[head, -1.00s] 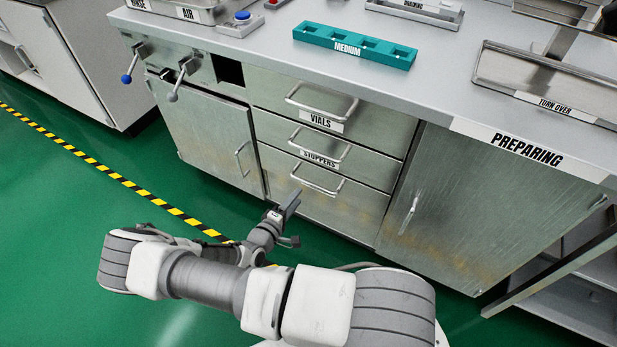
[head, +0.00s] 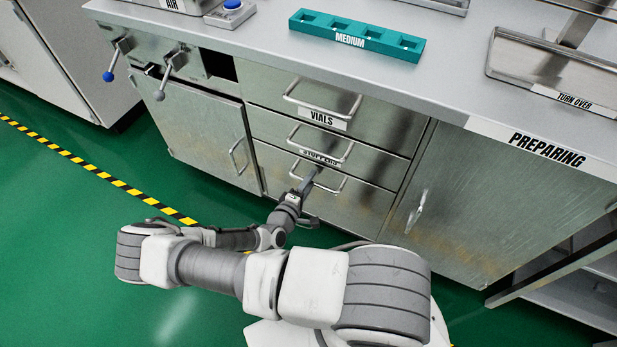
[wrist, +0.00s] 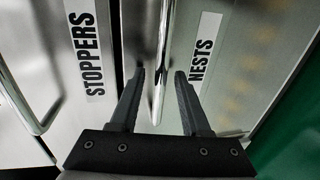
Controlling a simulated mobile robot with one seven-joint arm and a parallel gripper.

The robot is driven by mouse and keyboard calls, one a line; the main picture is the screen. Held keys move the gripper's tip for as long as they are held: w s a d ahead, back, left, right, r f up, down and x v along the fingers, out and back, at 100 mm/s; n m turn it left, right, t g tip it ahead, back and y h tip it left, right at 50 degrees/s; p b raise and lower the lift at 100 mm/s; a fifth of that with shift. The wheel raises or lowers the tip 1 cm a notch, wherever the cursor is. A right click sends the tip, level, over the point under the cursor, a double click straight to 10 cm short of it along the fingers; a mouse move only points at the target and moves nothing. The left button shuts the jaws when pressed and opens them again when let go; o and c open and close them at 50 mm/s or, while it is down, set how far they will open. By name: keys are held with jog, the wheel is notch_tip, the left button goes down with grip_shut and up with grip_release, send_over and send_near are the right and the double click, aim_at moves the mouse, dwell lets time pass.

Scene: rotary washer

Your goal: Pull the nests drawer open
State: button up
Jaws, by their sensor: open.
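The nests drawer (head: 338,208) is the lowest of the three drawers in the steel cabinet. It looks shut in the head view. In the wrist view its front (wrist: 228,60) carries the NESTS label (wrist: 205,47). Its bar handle (wrist: 162,60) runs between the open fingers of my gripper (wrist: 160,82); I cannot tell whether either finger touches it. In the head view my gripper (head: 308,182) is at the left part of this handle (head: 335,187) and covers some of it. The nests label is hidden in the head view.
The stoppers drawer (head: 365,160) and vials drawer (head: 375,122) are above, both with protruding bar handles. The stoppers handle (wrist: 28,110) is close on the left in the wrist view. A cabinet door (head: 475,200) is to the right, another (head: 195,130) to the left. Green floor lies in front.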

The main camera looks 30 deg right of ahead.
jog(key=shift+d, duration=0.15)
grip_shut()
jog(key=shift+w, duration=0.1)
dwell(1.4)
